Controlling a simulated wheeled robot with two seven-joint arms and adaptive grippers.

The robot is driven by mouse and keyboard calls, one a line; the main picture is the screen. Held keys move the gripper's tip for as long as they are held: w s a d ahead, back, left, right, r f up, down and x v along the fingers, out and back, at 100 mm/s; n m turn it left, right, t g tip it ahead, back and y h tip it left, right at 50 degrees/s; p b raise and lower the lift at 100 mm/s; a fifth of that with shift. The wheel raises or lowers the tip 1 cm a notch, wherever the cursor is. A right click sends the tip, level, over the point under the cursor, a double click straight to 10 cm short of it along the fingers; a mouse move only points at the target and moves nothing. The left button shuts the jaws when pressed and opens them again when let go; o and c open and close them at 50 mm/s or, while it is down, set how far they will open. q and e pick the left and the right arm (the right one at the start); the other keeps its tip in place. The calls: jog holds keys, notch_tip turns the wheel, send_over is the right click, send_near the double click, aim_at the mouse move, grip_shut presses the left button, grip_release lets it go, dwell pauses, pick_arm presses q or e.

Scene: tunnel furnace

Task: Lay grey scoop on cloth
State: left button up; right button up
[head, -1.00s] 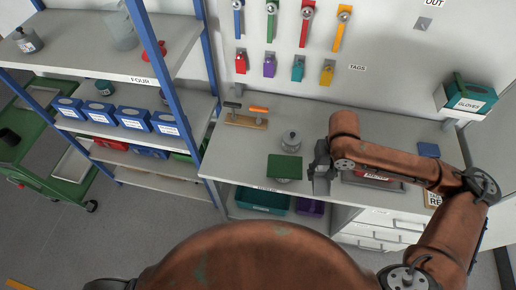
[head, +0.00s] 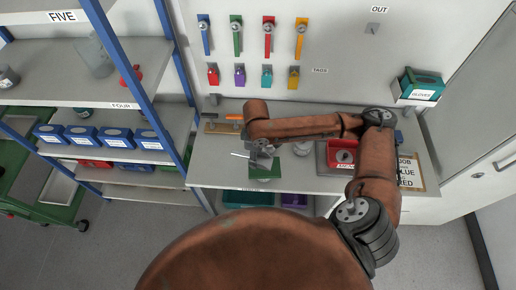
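The green cloth (head: 272,171) lies on the grey bench near its front edge. My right gripper (head: 262,160) is over the cloth and hides part of it. A thin pale grey piece, which looks like part of the grey scoop (head: 239,155), sticks out to the left of the gripper. The gripper appears shut on it; the rest of the scoop is hidden. I cannot tell whether the scoop touches the cloth. My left gripper is not in view.
A red bin (head: 342,152) stands on the bench to the right, partly behind my arm. A metal pot (head: 302,148) is beside the cloth. A wooden rack (head: 222,128) is at the back left. A blue-posted shelf stands at the left.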

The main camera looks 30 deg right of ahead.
aim_at(258, 158)
jog(key=shift+w+d+n+p, duration=0.2)
jog(key=shift+d+n+p, duration=0.25)
jog(key=shift+n+p, duration=0.55)
jog(key=shift+d+f+n, duration=0.2)
jog(key=shift+n, duration=0.4)
pick_arm(q)
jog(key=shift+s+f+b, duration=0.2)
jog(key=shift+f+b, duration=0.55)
jog(key=shift+b, duration=0.75)
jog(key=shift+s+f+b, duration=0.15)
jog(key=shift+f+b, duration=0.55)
jog(key=shift+b, duration=0.75)
pick_arm(e)
jog(key=shift+f, duration=2.1)
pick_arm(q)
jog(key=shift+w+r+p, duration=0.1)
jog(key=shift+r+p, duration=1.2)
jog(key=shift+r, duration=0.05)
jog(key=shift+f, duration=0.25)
pick_arm(e)
jog(key=shift+f, duration=1.2)
jog(key=o, duration=1.3)
jog(key=shift+o, duration=0.6)
jog(key=o, duration=0.3)
